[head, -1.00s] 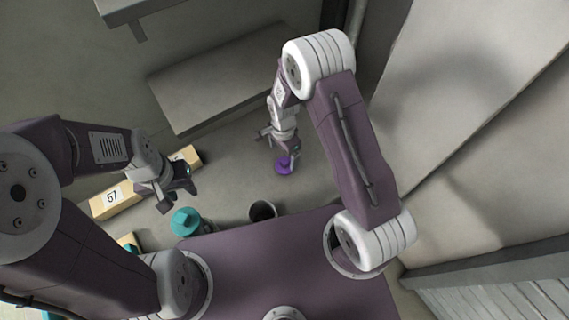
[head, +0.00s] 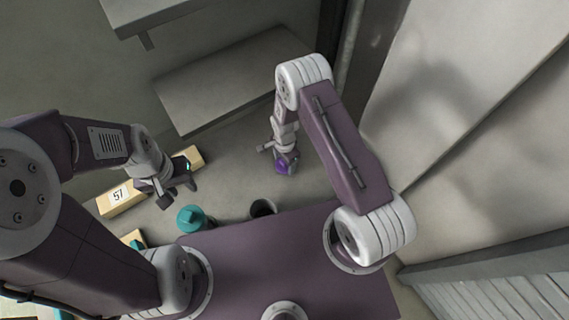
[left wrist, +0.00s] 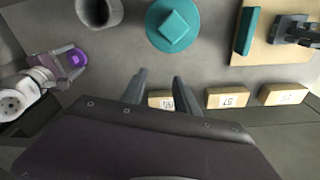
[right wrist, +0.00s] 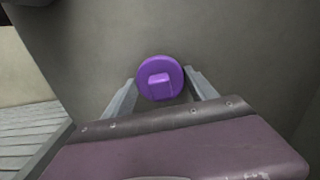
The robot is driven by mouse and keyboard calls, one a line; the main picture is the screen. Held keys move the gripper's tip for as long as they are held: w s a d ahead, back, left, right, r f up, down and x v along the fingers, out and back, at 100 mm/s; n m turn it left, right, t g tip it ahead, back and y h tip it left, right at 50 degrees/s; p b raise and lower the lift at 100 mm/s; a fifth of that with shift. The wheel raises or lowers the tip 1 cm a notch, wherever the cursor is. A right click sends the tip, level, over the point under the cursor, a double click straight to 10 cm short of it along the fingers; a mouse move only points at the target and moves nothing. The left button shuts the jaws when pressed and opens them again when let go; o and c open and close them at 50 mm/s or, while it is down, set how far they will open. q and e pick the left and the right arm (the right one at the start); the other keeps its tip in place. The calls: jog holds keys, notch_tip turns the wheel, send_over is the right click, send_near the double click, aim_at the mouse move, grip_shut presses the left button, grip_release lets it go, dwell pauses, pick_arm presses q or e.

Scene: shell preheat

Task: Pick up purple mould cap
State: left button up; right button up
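The purple mould cap (right wrist: 160,76) is a round disc with a raised square knob. It shows between the fingertips of my right gripper (right wrist: 161,80) in the right wrist view. The fingers are apart, one on each side of the cap; I cannot tell whether they touch it. In the head view the cap (head: 285,167) is partly hidden by my right gripper (head: 281,160). The left wrist view also shows the cap (left wrist: 78,60) at the left. My left gripper (left wrist: 160,78) is open and empty, well to the left of the cap in the head view (head: 178,190).
A teal-topped container (head: 192,218) and a dark cup (head: 262,208) stand near my base. Several numbered blocks (left wrist: 228,98) lie in a row. A board with a teal piece (left wrist: 248,32) lies nearby. Grey shelf (head: 220,85) behind; wall on the right.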

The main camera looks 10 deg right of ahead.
jog(key=c, duration=0.7)
